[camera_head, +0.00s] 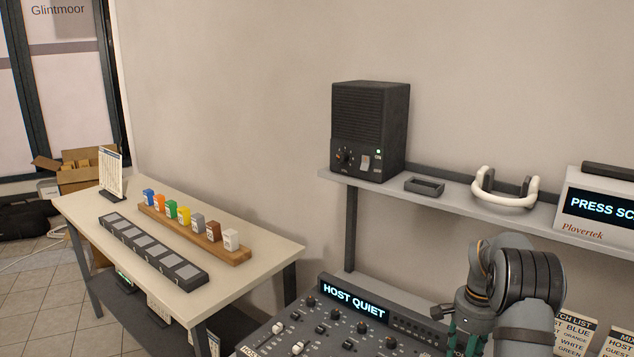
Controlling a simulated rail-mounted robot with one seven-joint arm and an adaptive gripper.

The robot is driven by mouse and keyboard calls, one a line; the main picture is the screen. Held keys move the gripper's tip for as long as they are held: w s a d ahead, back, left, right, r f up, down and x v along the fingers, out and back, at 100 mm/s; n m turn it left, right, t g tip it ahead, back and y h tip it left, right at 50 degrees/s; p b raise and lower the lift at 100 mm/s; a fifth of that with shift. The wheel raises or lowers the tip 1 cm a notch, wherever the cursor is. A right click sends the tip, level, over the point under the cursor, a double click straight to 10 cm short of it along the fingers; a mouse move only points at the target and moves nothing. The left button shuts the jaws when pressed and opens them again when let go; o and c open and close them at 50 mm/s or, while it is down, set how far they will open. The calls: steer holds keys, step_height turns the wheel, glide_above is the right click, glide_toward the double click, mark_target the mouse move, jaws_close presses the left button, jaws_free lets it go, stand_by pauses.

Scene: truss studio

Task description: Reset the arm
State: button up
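My arm (528,282) shows at the lower right, bent, in grey and black segments, in front of the wall shelf and the mixing console. A grey part of it runs down to dark and teal parts at the bottom edge, where the picture cuts it off. I cannot make out the two fingertips of my gripper, nor whether it holds anything.
The console (330,330) reads "HOST QUIET". The wall shelf (400,198) bears a black speaker (370,130), a small dark tray (424,186), a white-and-black headset (505,190) and a screen unit (600,212). A left table (265,262) bears several coloured blocks on a wooden rack (205,242) and a dark slotted strip (150,250).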

step_height(320, 180, down, 6)
steer(key=shift+s+r, duration=0.1)
steer(key=shift+s, duration=0.05)
steer(key=shift+r+n+p, duration=0.5)
steer(key=shift+n+p, duration=0.2)
steer(key=shift+p, duration=0.4)
steer(key=n+p, duration=0.4)
steer(key=shift+r+n, duration=0.1)
steer(key=shift+n, duration=0.3)
steer(key=n+p, duration=0.2)
steer(key=p, duration=0.1)
steer(key=shift+n, duration=0.4)
step_height(320, 180, up, 10)
steer(key=w+d+m+t+b, duration=0.1)
steer(key=w+b, duration=0.1)
steer(key=b, duration=0.1)
steer(key=shift+w, duration=0.4)
steer(key=shift+s+d+f, duration=0.1)
steer(key=shift+f, duration=0.1)
